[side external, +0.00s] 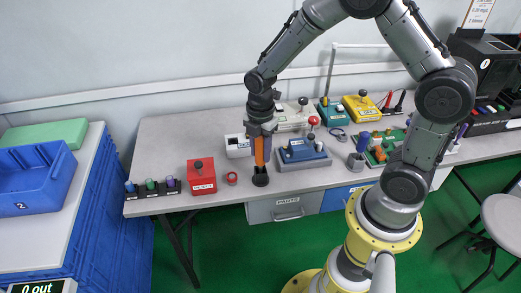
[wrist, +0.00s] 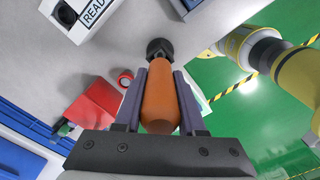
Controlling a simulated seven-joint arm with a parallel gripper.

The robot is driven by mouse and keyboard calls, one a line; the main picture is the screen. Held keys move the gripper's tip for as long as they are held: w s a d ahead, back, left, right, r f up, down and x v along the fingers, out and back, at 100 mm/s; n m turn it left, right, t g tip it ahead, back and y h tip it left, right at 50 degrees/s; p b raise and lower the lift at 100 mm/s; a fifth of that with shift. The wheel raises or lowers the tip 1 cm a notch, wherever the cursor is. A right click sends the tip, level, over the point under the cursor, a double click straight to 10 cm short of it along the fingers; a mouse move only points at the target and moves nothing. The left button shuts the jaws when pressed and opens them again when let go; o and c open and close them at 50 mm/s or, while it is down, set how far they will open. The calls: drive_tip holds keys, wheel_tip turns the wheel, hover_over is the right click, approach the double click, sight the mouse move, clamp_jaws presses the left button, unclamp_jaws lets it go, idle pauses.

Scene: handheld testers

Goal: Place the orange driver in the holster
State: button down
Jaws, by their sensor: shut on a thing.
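The orange driver (side external: 260,151) hangs upright in my gripper (side external: 261,140), over the front edge area of the table. In the wrist view its orange body (wrist: 160,97) lies between the two fingers of my gripper (wrist: 162,78), which are shut on it. A black cup-like piece, which looks like the holster (side external: 260,180), stands on the table directly below the driver. In the wrist view a black round piece (wrist: 160,47) shows at the driver's far end. I cannot tell whether the driver's tip is inside the holster or just above it.
A red box tester (side external: 201,178) and a small red ring (side external: 232,178) stand left of the holster. A blue-grey tester with a red ball knob (side external: 303,154) is close on the right. A white tester (side external: 237,146) is behind. A black rack (side external: 153,190) holds coloured knobs at left.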

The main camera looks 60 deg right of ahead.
drive_tip(key=shift+f, duration=0.15)
drive_tip(key=c, duration=0.5)
unclamp_jaws()
